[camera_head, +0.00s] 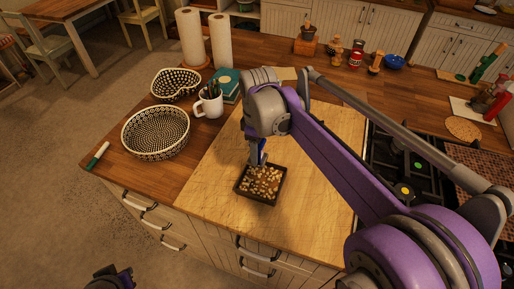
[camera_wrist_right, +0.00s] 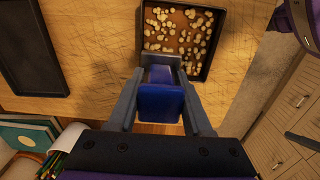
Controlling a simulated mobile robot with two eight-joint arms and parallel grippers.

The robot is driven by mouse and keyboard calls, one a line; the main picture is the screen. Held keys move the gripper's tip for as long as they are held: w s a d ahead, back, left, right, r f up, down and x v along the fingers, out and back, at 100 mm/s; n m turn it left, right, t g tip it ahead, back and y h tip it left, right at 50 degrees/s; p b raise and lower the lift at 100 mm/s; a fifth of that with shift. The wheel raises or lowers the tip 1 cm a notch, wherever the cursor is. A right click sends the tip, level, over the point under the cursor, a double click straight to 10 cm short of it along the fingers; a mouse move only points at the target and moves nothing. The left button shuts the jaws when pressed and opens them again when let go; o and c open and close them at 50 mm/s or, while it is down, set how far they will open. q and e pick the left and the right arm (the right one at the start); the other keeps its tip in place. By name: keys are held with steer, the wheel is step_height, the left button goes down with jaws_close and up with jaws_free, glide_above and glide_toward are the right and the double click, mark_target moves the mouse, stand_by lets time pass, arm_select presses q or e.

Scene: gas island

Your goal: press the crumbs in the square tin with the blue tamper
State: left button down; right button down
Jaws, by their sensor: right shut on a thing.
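The square tin (camera_head: 255,199) is dark and sits on the wooden board, with pale and brown crumbs in it. It also shows at the top of the right wrist view (camera_wrist_right: 214,42). My right gripper (camera_head: 258,158) is shut on the blue tamper (camera_wrist_right: 160,102), at the tin's far edge in the head view. The crumbs (camera_wrist_right: 178,30) look loose and uneven. A dark part of my left gripper (camera_head: 112,278) shows at the bottom left, away from the counter; its fingers are unclear.
A second dark tray (camera_wrist_right: 32,45) lies left of the tin in the wrist view. A gas hob (camera_head: 410,175) is at right.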

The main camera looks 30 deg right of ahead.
steer(key=shift+w+a, duration=0.1)
steer(key=shift+w, duration=0.05)
arm_select(q)
steer(key=shift+w+a, duration=0.15)
